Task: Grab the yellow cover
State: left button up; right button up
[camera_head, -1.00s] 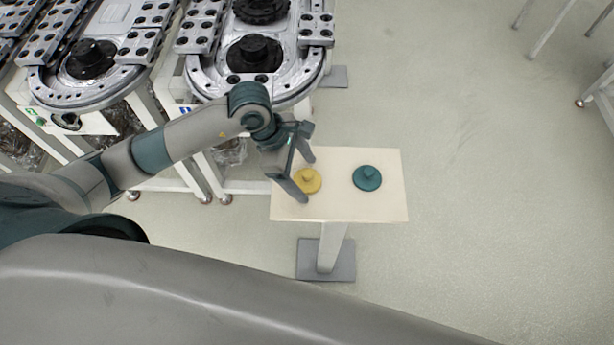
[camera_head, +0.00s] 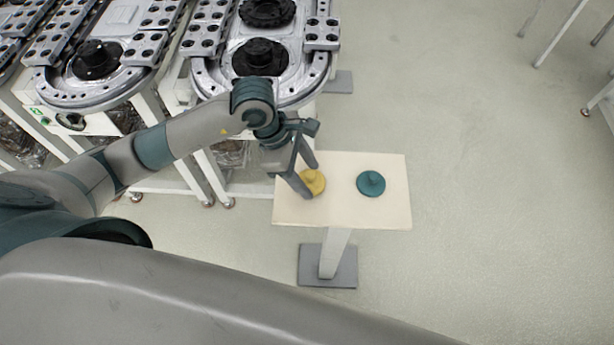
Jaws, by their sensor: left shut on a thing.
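The yellow cover (camera_head: 316,182) is a round disc with a small knob, at the left part of the small cream table (camera_head: 345,215). My left gripper (camera_head: 310,182) reaches down from the upper left and is shut on the yellow cover, one finger on its near side and one on its far side. The fingers hide part of the cover. I cannot tell whether the cover still touches the table. My right gripper is out of view.
A teal cover (camera_head: 371,183) with a knob lies on the right half of the table, apart from my gripper. Ring track machines (camera_head: 262,65) stand at the upper left. Open floor (camera_head: 480,190) lies to the right. Metal legs (camera_head: 560,35) show at the upper right.

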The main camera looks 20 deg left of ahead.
pick_arm(q)
notch_tip(320, 180, up, 2)
jog(key=shift+w+r+b, duration=0.1)
jog(key=shift+b, duration=0.35)
jog(key=s+r+p, duration=0.7)
jog(key=s+p, duration=0.3)
jog(key=s, duration=0.1)
jog(key=shift+s+d+p, duration=0.4)
jog(key=shift+d, duration=0.05)
